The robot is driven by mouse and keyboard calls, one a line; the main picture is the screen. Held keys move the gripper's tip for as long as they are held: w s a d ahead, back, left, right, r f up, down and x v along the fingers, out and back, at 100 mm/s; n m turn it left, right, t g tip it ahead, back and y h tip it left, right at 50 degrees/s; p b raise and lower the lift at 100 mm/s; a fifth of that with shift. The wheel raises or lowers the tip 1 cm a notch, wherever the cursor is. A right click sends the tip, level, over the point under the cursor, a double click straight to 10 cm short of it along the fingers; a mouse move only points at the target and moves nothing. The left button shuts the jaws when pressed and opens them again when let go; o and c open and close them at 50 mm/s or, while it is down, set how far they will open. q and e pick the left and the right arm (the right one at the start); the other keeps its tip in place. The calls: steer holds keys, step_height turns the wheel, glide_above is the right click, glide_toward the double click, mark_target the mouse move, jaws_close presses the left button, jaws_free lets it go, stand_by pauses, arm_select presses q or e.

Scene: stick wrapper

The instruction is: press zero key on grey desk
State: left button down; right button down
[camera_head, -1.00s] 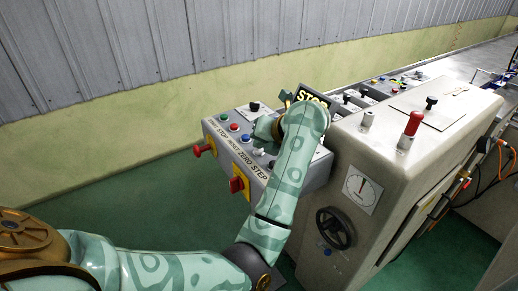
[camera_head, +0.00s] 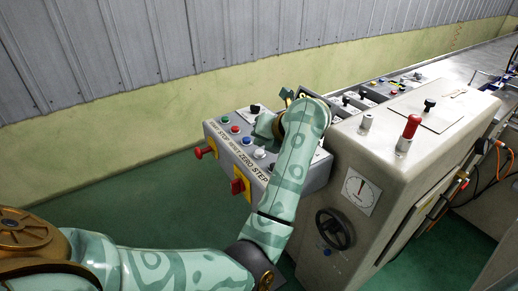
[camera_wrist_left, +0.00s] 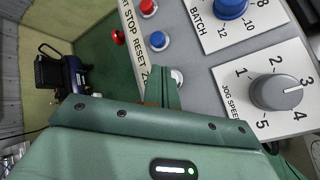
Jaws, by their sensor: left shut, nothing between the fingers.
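The grey desk (camera_head: 213,133) is a sloped control panel with a row of coloured keys above the words START STOP RESET ZERO STEP. The zero key is the white button (camera_head: 259,153); in the left wrist view the white button (camera_wrist_left: 177,78) is partly hidden behind my finger. My left gripper (camera_head: 268,128) is over the panel, partly hidden by my forearm. In the left wrist view my left gripper (camera_wrist_left: 162,75) is shut and empty, its tip beside or over the white key. I cannot tell whether it touches. My right gripper is not in view.
A blue key (camera_wrist_left: 158,41) and a red key (camera_wrist_left: 148,8) lie close to the finger. A grey jog speed knob (camera_wrist_left: 275,92) and a blue batch knob (camera_wrist_left: 231,7) stand on the same panel. A large beige machine (camera_head: 385,150) stands right.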

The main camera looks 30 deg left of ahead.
mark_target(262, 154)
arm_select(q)
step_height(262, 154, up, 5)
steer(key=p, duration=0.4)
stand_by(0.3)
steer(key=shift+f, duration=0.1)
stand_by(0.5)
